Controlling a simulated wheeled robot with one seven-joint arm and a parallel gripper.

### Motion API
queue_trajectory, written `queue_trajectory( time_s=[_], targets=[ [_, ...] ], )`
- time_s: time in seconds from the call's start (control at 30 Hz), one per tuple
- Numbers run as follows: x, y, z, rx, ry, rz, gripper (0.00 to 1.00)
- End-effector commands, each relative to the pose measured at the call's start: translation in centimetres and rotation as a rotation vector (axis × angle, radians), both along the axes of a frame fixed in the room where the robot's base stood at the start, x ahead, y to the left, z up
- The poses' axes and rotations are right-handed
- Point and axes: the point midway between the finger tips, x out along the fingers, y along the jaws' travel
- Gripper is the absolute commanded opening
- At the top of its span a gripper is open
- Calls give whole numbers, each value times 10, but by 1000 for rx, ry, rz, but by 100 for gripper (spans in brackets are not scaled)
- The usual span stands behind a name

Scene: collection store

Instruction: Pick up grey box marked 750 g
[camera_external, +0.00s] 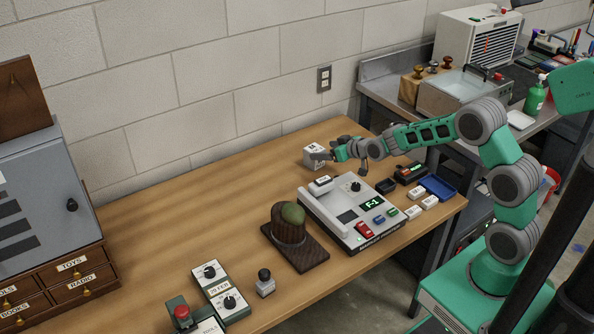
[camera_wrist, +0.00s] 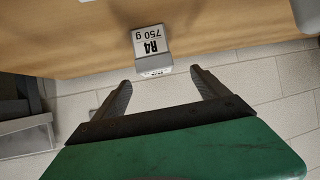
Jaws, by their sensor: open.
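The grey box marked 750 g (camera_wrist: 153,58) stands on the table, its face reading "R4 750 g" upside down in the wrist view. It also shows in the external view (camera_external: 315,154) near the table's back edge by the wall. My gripper (camera_wrist: 160,88) is open and empty. Its two fingers point toward the box, which lies just beyond the fingertips, roughly between their lines. In the external view my gripper (camera_external: 334,153) is at the right side of the box, partly covering it. I cannot tell whether a finger touches it.
A white control console (camera_external: 343,215) stands in front of the box, with small blocks and a blue tray (camera_external: 437,188) to its right. The wooden table (camera_external: 190,215) is clear left of the box.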

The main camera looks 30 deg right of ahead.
Motion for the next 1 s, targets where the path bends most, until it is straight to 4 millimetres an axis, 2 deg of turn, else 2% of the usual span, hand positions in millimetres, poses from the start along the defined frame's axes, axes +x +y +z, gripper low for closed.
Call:
queue_trajectory(
  time_s=[0.4, 0.5, 0.7, 1.0],
  targets=[
    [54, 3, -28, -1, 4, 0, 84],
    [61, 4, -31, 0, 2, 0, 84],
    [61, 4, -32, 0, 3, -1, 84],
    [61, 4, -31, 0, 3, -1, 61]
  ],
)
